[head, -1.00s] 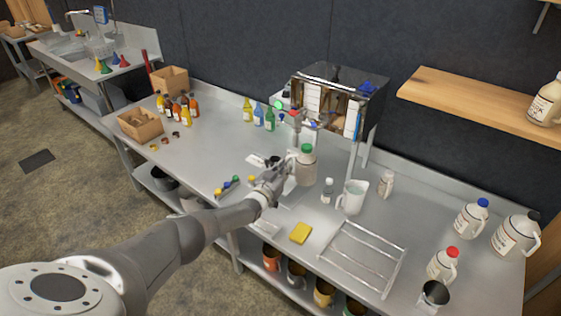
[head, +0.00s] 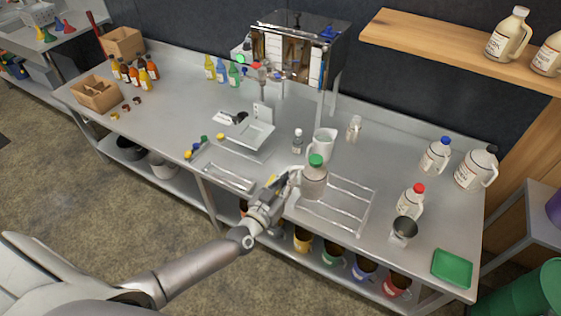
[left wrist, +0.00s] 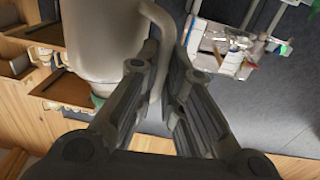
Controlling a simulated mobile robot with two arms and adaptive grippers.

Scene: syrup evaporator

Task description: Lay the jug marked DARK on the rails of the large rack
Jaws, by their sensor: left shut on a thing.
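My left gripper (head: 291,180) is shut on the handle of a pale jug (head: 314,184) with a green cap. The jug is upright, and its label cannot be read. In the head view it covers the upper left part of the large wire rack (head: 345,212); a small gap above the rails cannot be judged. In the left wrist view the fingers (left wrist: 166,62) close around the handle, and the jug body (left wrist: 98,38) fills the upper left. My right gripper is not in view.
A white pitcher (head: 322,145) and a small bottle (head: 297,141) stand behind the jug. A smaller rack (head: 230,178) lies left.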

